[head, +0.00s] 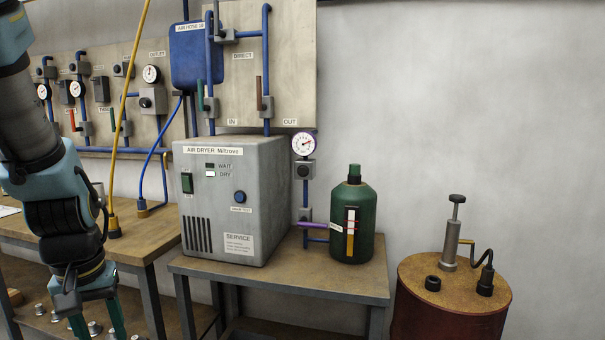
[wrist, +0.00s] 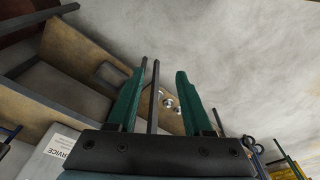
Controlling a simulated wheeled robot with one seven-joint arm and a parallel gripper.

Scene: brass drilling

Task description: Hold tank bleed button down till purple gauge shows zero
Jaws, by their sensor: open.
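A round white gauge (head: 304,144) with a red needle stands on the blue pipe right of the air dryer. Its needle points to the upper right; its scale is too small to read, and I cannot tell whether its rim is purple. A grey block with a dark round button (head: 303,170) sits just below it; I cannot read a bleed label there. A purple lever (head: 312,224) is lower on the pipe. My gripper (head: 97,322) hangs at lower left, fingers down, apart from these parts. The wrist view shows its fingers (wrist: 162,70) spread and empty.
The grey air dryer (head: 228,200) has a blue button (head: 240,197) and stands on a table (head: 290,285). A green bottle (head: 355,222) stands to its right. A rusty drum (head: 450,300) is at far right. Yellow and blue hoses hang near my arm.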

